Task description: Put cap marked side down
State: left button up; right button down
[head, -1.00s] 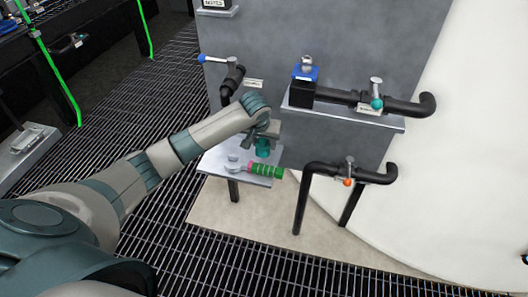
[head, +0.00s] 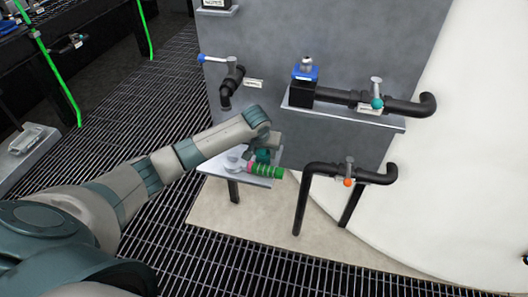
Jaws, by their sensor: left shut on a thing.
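My left gripper (head: 264,148) reaches in over a small grey shelf and is shut on a teal piece (head: 263,156), which looks like the cap. The cap is low over the shelf, just behind a green cylinder; I cannot tell whether it touches the shelf. No mark on the cap can be made out, and the gripper hides its upper part. My right gripper is not in view.
The small shelf (head: 212,167) also carries a green banded cylinder with a pink end (head: 267,171) and a pale grey item (head: 232,160). Black pipes with an orange-knobbed valve (head: 347,183) stand to the right. A blue-handled valve (head: 232,74) is on the wall above.

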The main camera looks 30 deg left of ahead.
pick_arm(q)
jog(key=o, duration=1.1)
jog(key=shift+f, duration=0.1)
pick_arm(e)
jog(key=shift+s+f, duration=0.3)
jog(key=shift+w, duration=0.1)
pick_arm(q)
jog(key=shift+s+r, duration=0.1)
jog(key=shift+r, duration=0.4)
jog(key=p+v, duration=0.1)
jog(key=v, duration=1)
jog(key=shift+s+d+r, duration=0.1)
jog(key=shift+s, duration=0.1)
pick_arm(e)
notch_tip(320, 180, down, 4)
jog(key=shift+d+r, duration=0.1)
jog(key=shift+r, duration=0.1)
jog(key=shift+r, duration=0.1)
